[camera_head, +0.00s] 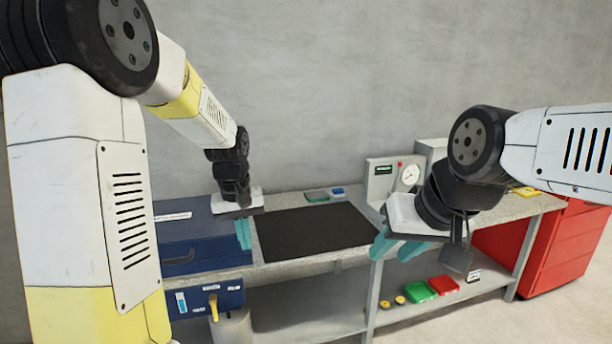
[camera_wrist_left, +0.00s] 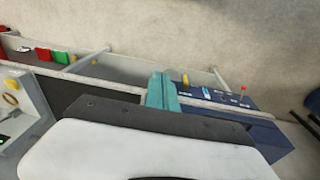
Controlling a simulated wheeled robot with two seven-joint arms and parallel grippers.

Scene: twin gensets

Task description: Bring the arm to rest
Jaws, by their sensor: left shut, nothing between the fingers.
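My left arm comes in from the left in the head view and reaches to the bench. My left gripper (camera_head: 243,234) has its teal fingers together, with nothing between them, pointing down at the edge between the blue case (camera_head: 195,225) and the black mat (camera_head: 310,232). In the left wrist view the left fingers (camera_wrist_left: 161,92) also show pressed together and empty. My right gripper (camera_head: 395,247) hangs in front of the bench's right part, its teal fingers apart with nothing seen between them.
A gauge box (camera_head: 392,178) stands at the back of the bench. A blue panel (camera_head: 207,298) with a yellow handle hangs at the front left. Green (camera_head: 419,291) and red (camera_head: 444,285) bins sit on the lower shelf. A red cabinet (camera_head: 570,245) stands at right. The mat is bare.

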